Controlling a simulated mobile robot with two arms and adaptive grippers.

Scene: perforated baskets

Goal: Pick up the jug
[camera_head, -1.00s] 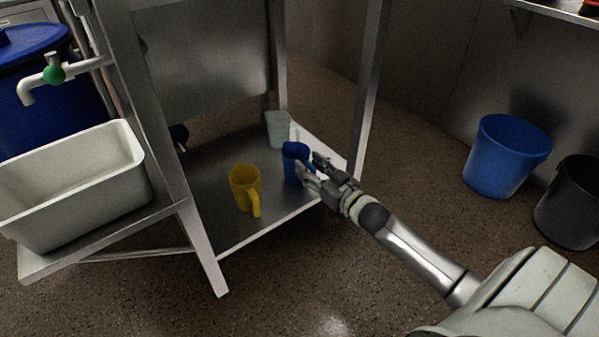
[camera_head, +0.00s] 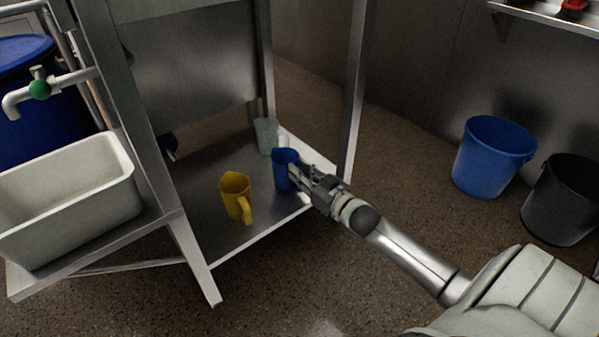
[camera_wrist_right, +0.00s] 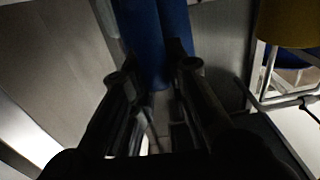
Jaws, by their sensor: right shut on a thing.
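A blue jug (camera_head: 284,171) stands upright on the low metal shelf (camera_head: 262,228), with its handle side towards my right arm. My right gripper (camera_head: 301,176) is shut on the blue jug at its right side. In the right wrist view the two fingers (camera_wrist_right: 155,72) are on either side of the blue jug's handle part (camera_wrist_right: 150,62); the exact contact is dark. A yellow jug (camera_head: 236,195) stands to the left on the same shelf, and a pale clear jug (camera_head: 266,135) stands behind. My left gripper is not in view.
A metal leg (camera_head: 352,100) rises just behind and right of my right gripper. A grey-white basin (camera_head: 70,200) sits on a ledge at left. A blue bucket (camera_head: 493,160) and a black bucket (camera_head: 562,205) stand on the floor at right. Open floor lies in front.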

